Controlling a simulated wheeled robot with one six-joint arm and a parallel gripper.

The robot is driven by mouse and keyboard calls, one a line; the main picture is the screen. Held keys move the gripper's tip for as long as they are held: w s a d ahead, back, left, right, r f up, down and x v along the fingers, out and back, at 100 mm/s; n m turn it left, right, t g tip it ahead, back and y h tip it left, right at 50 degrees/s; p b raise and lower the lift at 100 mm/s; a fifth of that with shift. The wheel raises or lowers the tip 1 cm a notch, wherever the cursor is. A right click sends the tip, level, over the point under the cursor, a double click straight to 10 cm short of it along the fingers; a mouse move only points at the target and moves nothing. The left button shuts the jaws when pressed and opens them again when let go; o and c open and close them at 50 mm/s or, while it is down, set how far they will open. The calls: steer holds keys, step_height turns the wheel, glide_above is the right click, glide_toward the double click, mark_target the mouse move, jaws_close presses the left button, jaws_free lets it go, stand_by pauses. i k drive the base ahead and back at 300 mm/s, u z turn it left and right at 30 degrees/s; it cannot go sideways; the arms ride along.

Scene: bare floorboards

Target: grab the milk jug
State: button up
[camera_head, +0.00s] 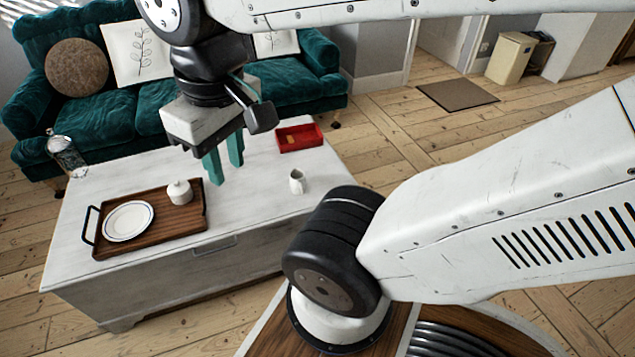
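A small white jug (297,181), which looks like the milk jug, stands upright on the pale table (255,200) near its front right edge. My gripper (226,172) has two teal fingers pointing down over the table, to the left of the jug and apart from it. The fingers are spread with nothing between them. I cannot tell the exact height of the fingertips above the tabletop.
A wooden tray (185,222) holds a white plate (129,221) and a lidded white pot (179,192). A red tray (299,138) lies behind the jug. A clear bottle (66,155) stands at the far left corner. A green sofa (100,105) stands behind.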

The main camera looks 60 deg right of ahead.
mark_target(296, 181)
steer(key=z, duration=1.3)
steer(key=i, duration=1)
steer(key=z, duration=0.05)
steer(key=k, duration=1.05)
steer(key=z, duration=0.5)
